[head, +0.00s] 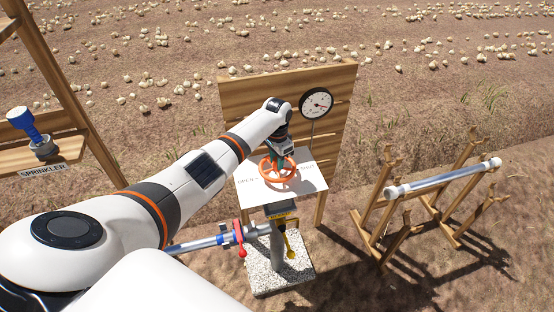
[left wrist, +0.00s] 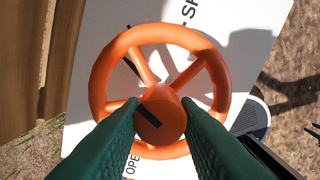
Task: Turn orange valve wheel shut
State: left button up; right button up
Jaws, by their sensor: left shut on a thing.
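The orange valve wheel (head: 278,169) lies over a white plate (head: 300,186) marked OPEN and SHUT, in front of a wooden board. In the left wrist view the orange wheel (left wrist: 101,72) fills the middle, with spokes and a round hub bearing a dark mark. My left gripper (head: 279,160) reaches down onto the wheel from above. Its green fingers (left wrist: 160,108) are shut on the wheel's hub, one on each side. The plate's lettering is partly hidden by the wheel. My right gripper is not in view.
A pressure gauge (head: 316,103) is on the wooden board (head: 262,92). Below are a pipe with a red-handled fitting (head: 239,236), a yellow handle (head: 288,246) and a concrete base (head: 264,277). A wooden rack (head: 449,225) holds a pipe at right. A sprinkler (head: 40,143) sits on a left shelf.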

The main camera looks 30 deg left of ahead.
pick_arm(q)
jog(key=m, duration=0.6)
jog(key=shift+a+b, duration=0.1)
jog(key=shift+b, duration=0.25)
jog(key=m+b, duration=0.1)
jog(key=m, duration=0.5)
jog(key=shift+w+m, duration=0.1)
jog(key=shift+m, duration=0.3)
jog(key=o, duration=1)
notch_tip(320, 180, up, 12)
jog(key=b, duration=0.2)
jog(key=shift+b, duration=0.3)
